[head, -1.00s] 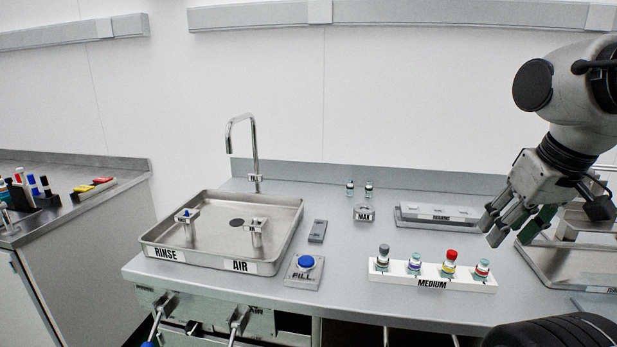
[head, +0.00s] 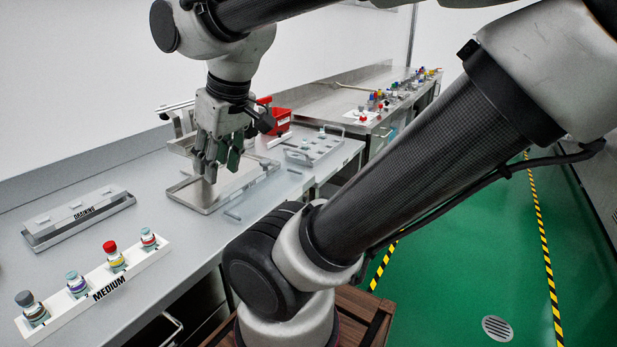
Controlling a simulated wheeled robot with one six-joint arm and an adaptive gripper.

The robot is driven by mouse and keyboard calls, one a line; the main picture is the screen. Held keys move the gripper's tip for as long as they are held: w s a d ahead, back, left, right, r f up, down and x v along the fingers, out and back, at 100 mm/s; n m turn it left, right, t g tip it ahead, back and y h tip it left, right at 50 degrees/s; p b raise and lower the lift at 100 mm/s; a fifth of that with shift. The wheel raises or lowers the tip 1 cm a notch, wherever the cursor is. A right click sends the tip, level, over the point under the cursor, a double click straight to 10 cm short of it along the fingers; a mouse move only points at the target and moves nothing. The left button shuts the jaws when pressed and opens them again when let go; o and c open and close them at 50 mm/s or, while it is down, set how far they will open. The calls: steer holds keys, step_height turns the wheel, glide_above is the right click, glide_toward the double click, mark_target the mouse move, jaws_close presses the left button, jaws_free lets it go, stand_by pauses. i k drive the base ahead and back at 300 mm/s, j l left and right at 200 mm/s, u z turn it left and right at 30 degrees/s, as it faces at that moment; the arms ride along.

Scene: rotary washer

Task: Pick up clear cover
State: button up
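My gripper (head: 216,168) is in the head view above the metal tray (head: 197,199) on the bench. Its fingers point down and stand apart, with nothing visible between them. A faint see-through sheet, seemingly the clear cover (head: 262,193), lies flat on the bench just right of the tray. Small handles show at its near end and far end. Its edges are hard to make out against the grey bench. My gripper is to the left of it and does not visibly touch it. My gripper hides part of the tray.
A white MEDIUM rack (head: 127,276) with capped vials stands at the front left. A DRAINING rack (head: 80,221) lies behind it. A rack with holes (head: 325,149) sits to the right, and a red bin (head: 280,122) stands behind. My arm covers much of the right side.

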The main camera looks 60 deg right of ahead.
mark_target(242, 199)
steer(key=z, duration=1.15)
steer(key=i+l, duration=0.15)
steer(key=l, duration=0.2)
steer(key=i+l, duration=0.2)
steer(key=l, duration=0.15)
steer(key=i+l+u, duration=0.1)
steer(key=l, duration=0.25)
steer(key=i+l, duration=0.2)
steer(key=l, duration=0.15)
steer(key=i+l, duration=0.15)
steer(key=l, duration=0.2)
steer(key=u, duration=0.05)
